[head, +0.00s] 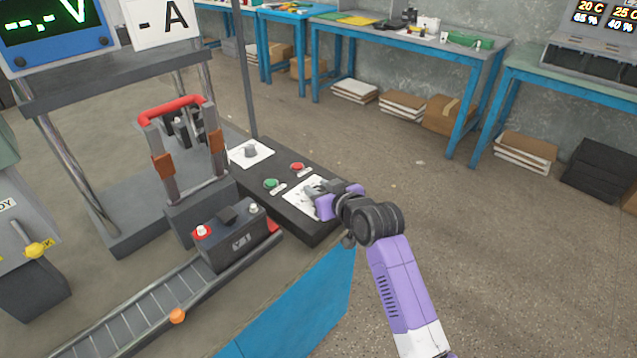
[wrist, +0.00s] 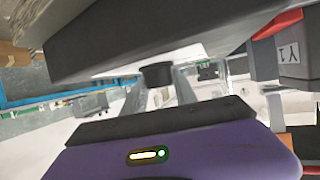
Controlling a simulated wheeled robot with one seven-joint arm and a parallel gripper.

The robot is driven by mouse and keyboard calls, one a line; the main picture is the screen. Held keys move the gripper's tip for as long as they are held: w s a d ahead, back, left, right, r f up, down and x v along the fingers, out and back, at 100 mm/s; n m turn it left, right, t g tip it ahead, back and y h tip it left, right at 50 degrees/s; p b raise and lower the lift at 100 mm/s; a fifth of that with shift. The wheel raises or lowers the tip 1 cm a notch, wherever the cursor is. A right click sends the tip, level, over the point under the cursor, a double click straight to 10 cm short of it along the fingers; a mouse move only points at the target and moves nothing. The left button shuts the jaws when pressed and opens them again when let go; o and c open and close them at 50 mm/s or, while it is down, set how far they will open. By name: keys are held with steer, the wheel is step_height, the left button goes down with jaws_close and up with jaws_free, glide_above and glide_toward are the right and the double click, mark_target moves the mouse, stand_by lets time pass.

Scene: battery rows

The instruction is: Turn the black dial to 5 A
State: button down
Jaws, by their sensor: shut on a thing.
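My gripper (head: 318,190) is low over the right end of the dark control panel (head: 315,236), above a white scale plate (head: 297,203). It is shut on the black dial there; in the head view the fingers hide most of that dial. The marks on the plate are too small and covered to read, so I cannot tell the setting. The wrist view shows a dark round piece (wrist: 157,74) ahead of my purple gripper body (wrist: 190,150). The current display (head: 163,17) reads "- A" and the voltage display (head: 45,20) shows dashes.
A green button (head: 271,183), a red button (head: 297,166) and a grey knob (head: 250,150) on another white plate share the panel. A battery (head: 238,242) stands left of it on a roller conveyor (head: 150,315), beside a red-handled clamp frame (head: 172,104).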

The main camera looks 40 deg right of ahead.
steer(key=shift+a+r+m+g+h+p, duration=0.15)
steer(key=shift+r+m+g+h+p, duration=0.2)
steer(key=shift+m+h+p, duration=0.4)
steer(key=shift+w+f+m+g+h, duration=0.1)
steer(key=shift+f+m+g+h, duration=0.15)
steer(key=shift+m+h, duration=0.3)
steer(key=shift+f+m+g+h, duration=0.1)
steer(key=shift+m+g+h, duration=0.2)
steer(key=shift+m+h, duration=0.15)
steer(key=shift+f+m+g+h+b, duration=0.1)
steer(key=shift+m+g+h+b, duration=0.5)
steer(key=shift+m+h+b, duration=0.2)
steer(key=shift+m+g+h+b, duration=0.8)
steer(key=shift+m+h, duration=0.05)
steer(key=shift+m, duration=0.1)
steer(key=shift+g, duration=0.3)
steer(key=c, duration=1)
jaws_free()
steer(key=shift+o, duration=0.2)
steer(key=v, duration=0.7)
steer(key=shift+s+a+r, duration=0.2)
steer(key=shift+s, duration=0.1)
